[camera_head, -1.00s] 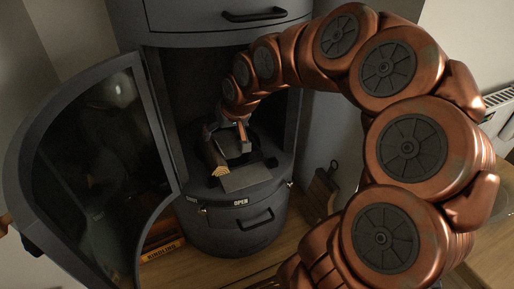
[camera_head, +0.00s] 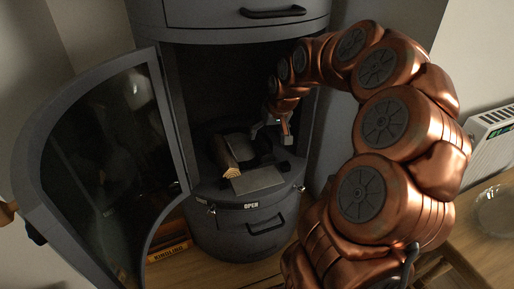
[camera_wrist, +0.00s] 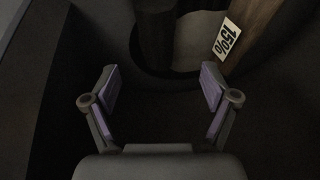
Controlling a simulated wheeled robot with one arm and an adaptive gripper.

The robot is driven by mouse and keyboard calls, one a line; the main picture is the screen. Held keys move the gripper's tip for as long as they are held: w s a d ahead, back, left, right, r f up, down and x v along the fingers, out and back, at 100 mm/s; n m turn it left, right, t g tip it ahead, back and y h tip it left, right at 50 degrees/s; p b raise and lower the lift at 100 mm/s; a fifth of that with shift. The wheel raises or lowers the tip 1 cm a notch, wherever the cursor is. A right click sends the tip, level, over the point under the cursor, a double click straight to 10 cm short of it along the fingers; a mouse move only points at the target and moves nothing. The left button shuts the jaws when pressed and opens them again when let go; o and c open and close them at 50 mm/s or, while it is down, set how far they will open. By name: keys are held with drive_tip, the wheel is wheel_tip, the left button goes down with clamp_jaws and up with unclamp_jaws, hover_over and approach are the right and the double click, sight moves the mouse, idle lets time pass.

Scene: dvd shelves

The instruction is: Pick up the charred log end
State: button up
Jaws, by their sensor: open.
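In the head view a brown log (camera_head: 222,153) with a pale cut end lies inside the open stove (camera_head: 215,198). My gripper (camera_head: 270,131) is open inside the stove, to the right of this log and apart from it. In the wrist view my open gripper (camera_wrist: 160,82) has nothing between its fingers. Beyond the fingertips are a dark, blackened log-like piece (camera_wrist: 154,35) and, to its right, a brown log (camera_wrist: 252,35) with a "15%" tag (camera_wrist: 226,39). The dark piece looks charred; its far end is cut off by the frame.
The stove's curved glass door (camera_head: 45,165) stands open on the left. A grey flat plate (camera_head: 258,180) lies at the stove's front lip. A drawer (camera_head: 235,12) is above the opening. A box marked "KINDLING" (camera_head: 168,251) stands low behind the door. A radiator (camera_head: 490,135) is at right.

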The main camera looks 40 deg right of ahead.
sight(263, 145)
drive_tip(key=shift+d+f, duration=0.2)
drive_tip(key=shift+f, duration=0.35)
drive_tip(key=shift+b+x, duration=1.5)
drive_tip(key=shift+x, duration=2.1)
drive_tip(key=shift+r, duration=0.1)
drive_tip(key=c, duration=1.3)
